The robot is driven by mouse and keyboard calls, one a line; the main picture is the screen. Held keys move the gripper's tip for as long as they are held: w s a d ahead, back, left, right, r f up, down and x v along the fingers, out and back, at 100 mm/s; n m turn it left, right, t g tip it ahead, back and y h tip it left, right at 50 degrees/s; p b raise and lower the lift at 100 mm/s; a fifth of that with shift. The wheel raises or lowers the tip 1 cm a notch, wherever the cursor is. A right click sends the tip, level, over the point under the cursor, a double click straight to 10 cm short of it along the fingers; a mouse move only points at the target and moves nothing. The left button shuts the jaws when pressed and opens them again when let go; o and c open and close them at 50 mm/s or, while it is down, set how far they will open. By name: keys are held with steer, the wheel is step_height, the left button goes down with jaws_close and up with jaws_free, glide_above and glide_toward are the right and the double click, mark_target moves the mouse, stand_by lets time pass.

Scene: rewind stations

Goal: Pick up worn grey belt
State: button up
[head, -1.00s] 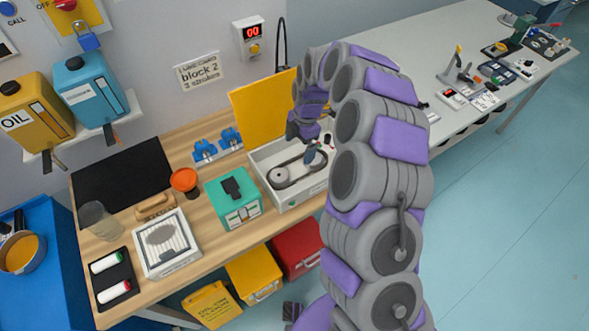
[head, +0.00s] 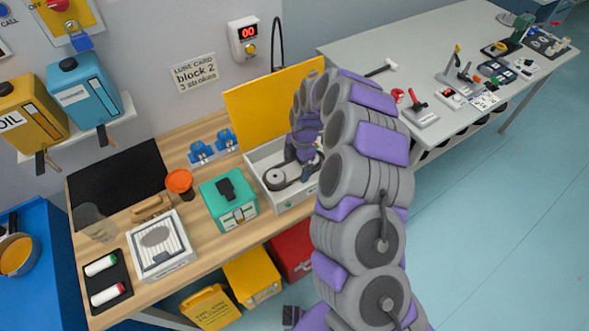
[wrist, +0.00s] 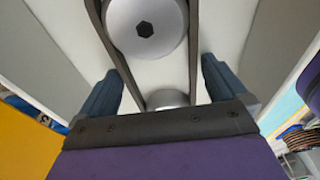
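The dark grey belt (head: 291,186) loops around a pale round pulley (head: 275,178) inside an open white box (head: 284,202). In the wrist view the belt (wrist: 193,45) shows as two strands running down from a large pulley (wrist: 146,25) with a hex centre, toward a second, partly hidden pulley (wrist: 167,98). My gripper (wrist: 160,70) is open, with one blue finger on each side outside the two strands. Gaps show between the fingers and the belt. In the head view my gripper (head: 304,160) is down in the box and hides the belt's far end.
The box's yellow lid (head: 262,108) stands raised behind it. A teal box (head: 229,199) stands close to its left, with an orange funnel-like cup (head: 179,183) farther left. A grey table (head: 430,62) with tools lies to the right.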

steer(key=shift+c, duration=1.4)
steer(key=shift+a, duration=0.3)
steer(key=c, duration=0.4)
steer(key=shift+c, duration=0.2)
